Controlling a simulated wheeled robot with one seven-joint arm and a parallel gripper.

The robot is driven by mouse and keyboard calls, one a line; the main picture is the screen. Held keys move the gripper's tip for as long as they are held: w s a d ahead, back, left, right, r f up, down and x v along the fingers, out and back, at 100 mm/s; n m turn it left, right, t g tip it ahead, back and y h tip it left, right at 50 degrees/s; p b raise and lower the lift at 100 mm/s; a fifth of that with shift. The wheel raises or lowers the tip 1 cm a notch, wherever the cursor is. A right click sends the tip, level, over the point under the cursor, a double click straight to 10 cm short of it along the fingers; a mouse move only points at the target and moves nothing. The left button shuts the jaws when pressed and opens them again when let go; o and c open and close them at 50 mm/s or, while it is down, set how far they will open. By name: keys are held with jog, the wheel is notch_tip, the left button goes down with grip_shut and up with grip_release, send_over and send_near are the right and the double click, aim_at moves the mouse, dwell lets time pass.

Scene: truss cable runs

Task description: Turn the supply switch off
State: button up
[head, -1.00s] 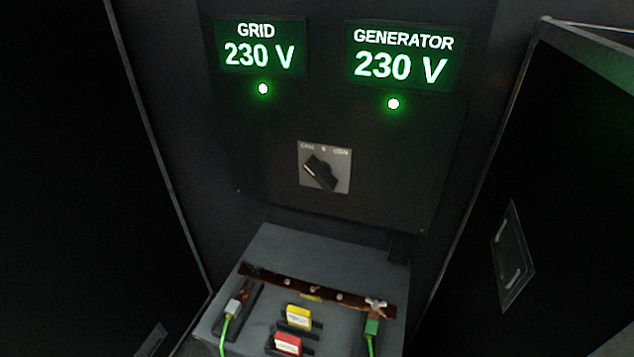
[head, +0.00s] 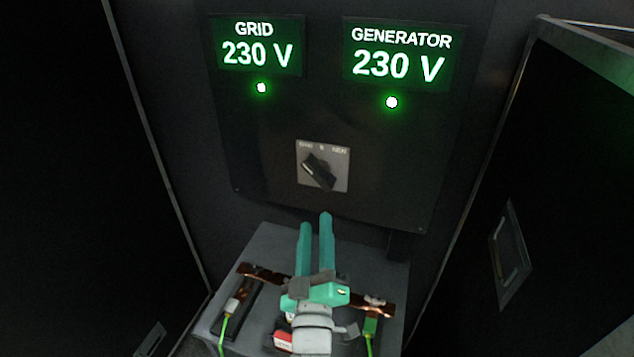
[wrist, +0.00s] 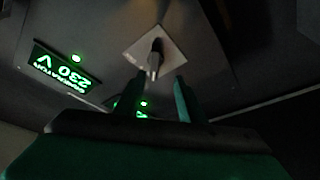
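The supply switch is a black rotary knob (head: 319,172) on a pale square plate (head: 340,182) with GRID, 0 and GEN along its top. The knob's handle slants from upper left to lower right, with its light mark at the upper left, toward GRID. My gripper (head: 315,222) has two teal fingers, apart and empty, just below the plate in the head view. In the wrist view the knob (wrist: 154,58) shows ahead, between the lines of the open fingers (wrist: 158,84) and not touching them.
Above, the grid display (head: 257,52) and generator display (head: 398,62) both read 230 V, each with a lit green lamp. Below, a grey block (head: 272,240) carries a copper bar (head: 260,271), cables and a red tag (head: 283,341). A dark door (head: 560,150) stands open at right.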

aim_at(317, 179)
jog(key=shift+n, duration=0.3)
jog(key=x, duration=0.4)
jog(key=r+x, duration=0.1)
jog(key=x, duration=0.6)
jog(key=shift+w+r, duration=0.2)
jog(key=shift+r, duration=0.1)
grip_shut()
